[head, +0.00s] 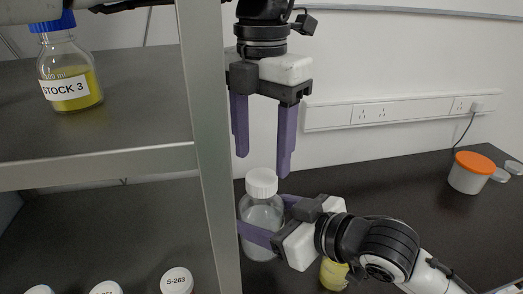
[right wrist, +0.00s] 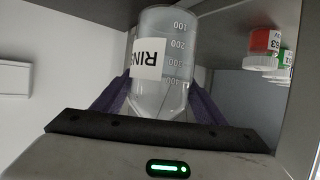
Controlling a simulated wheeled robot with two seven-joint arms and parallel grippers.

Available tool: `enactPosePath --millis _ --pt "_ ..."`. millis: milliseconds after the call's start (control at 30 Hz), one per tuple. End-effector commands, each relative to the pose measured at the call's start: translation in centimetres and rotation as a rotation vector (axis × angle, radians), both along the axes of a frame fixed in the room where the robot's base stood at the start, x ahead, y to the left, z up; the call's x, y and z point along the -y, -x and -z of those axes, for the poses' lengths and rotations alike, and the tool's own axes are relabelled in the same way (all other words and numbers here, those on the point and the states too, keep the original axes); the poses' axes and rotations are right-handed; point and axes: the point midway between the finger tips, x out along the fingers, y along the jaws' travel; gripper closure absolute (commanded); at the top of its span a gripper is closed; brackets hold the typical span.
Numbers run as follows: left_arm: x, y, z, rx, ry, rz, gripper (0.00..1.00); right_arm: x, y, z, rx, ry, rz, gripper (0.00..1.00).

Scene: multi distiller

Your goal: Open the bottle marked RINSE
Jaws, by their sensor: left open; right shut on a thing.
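The clear bottle (head: 262,216) with a white cap (head: 261,182) stands upright just right of the shelf post. My left gripper (head: 262,165) points straight down above the cap, fingers apart and empty. The cap sits on the bottle, below the fingertips.
A metal shelf post (head: 208,150) stands close left of both grippers. A STOCK 3 bottle (head: 70,75) with yellow liquid is on the upper shelf. White-capped containers, one marked S-263 (head: 177,281), stand below. A yellow container (head: 334,273) and an orange-lidded tub (head: 470,174) are to the right.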

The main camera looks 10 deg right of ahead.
Motion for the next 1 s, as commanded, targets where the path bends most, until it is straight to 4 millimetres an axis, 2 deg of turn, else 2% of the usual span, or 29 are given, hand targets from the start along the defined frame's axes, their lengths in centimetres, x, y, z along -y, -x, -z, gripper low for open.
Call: enactPosePath --millis 167,400,533,767,1000 --pt "0.2 0.1 -0.7 -0.001 0.002 0.23 0.44 0.0 0.0 -0.4 0.008 -0.004 -0.001 0.97" --pt "0.3 0.1 -2.3 -0.002 0.003 0.711 0.44 0.0 0.0 -0.4 0.008 -0.004 -0.001 0.97" --pt "0.1 0.0 -2.9 -0.002 0.001 0.906 0.44 0.0 0.0 -0.4 0.008 -0.004 -0.001 0.97" --pt "0.0 0.0 -2.9 -0.004 0.001 1.052 0.44 0.0 0.0 -0.4 0.008 -0.004 -0.001 0.97" --pt "-0.1 0.0 0.4 -0.004 -0.002 1.057 0.44 0.0 0.0 -0.4 0.008 -0.004 -0.001 0.97"
